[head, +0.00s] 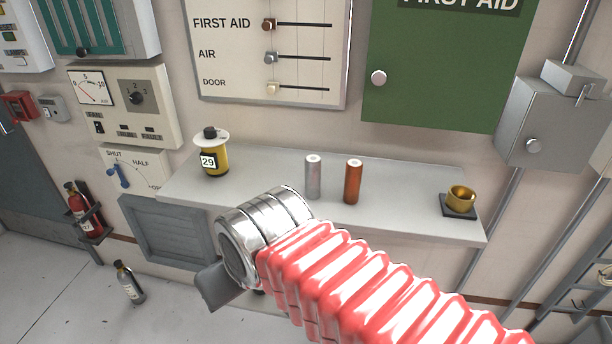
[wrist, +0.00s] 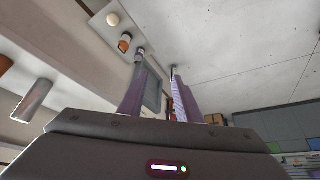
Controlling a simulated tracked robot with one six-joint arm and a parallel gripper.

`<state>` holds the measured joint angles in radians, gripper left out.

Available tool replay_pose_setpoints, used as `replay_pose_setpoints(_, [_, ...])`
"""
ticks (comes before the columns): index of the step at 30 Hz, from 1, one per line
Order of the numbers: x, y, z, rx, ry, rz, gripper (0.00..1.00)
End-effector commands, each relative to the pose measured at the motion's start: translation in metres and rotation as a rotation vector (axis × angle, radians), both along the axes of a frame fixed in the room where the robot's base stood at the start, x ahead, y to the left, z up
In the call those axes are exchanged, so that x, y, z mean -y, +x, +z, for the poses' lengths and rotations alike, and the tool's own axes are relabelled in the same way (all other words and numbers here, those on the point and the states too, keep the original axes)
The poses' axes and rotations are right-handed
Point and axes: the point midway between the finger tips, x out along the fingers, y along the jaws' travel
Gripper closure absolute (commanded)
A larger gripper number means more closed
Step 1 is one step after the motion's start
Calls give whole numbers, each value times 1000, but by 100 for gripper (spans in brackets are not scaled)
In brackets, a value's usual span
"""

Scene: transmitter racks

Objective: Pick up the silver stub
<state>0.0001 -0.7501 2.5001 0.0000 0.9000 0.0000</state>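The silver stub (head: 313,178) stands upright on the grey shelf in the head view, just left of a copper-coloured stub (head: 352,182). In the wrist view the silver stub (wrist: 33,101) shows tilted at the left, well outside the fingers. My gripper (wrist: 158,88) has its two fingers apart in the wrist view, with nothing between them. In the head view my arm's silver wrist covers the front shelf edge, left of and nearer than the stub. Only a dark part of my gripper (head: 219,286) shows below it; the fingertips are hidden there.
A yellow canister marked 29 (head: 212,158) stands at the shelf's left end. A brass cup (head: 460,197) sits on a dark pad at the right end. The shelf (head: 410,196) is bare between copper stub and cup. A wall with panels and a green cabinet (head: 440,70) rises behind.

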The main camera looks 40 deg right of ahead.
Motion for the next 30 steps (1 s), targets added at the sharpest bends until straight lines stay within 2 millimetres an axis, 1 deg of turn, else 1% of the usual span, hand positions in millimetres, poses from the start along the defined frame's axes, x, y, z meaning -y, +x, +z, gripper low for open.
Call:
replay_pose_setpoints(5, [0, 0, 0, 0, 0, 0, 69])
replay_pose_setpoints(10, [0, 3, 2, 1, -3, 3, 57])
replay_pose_setpoints(15, [0, 15, 8, 3, -18, 19, 47])
replay_pose_setpoints(18, [5, 25, 12, 6, -31, 31, 47])
replay_pose_setpoints(23, [6, 41, 18, 8, -44, 39, 47])
replay_pose_setpoints(27, [10, 50, 19, -6, -10, -15, 47])
replay_pose_setpoints(30, [15, 51, 17, -21, 36, -84, 47])
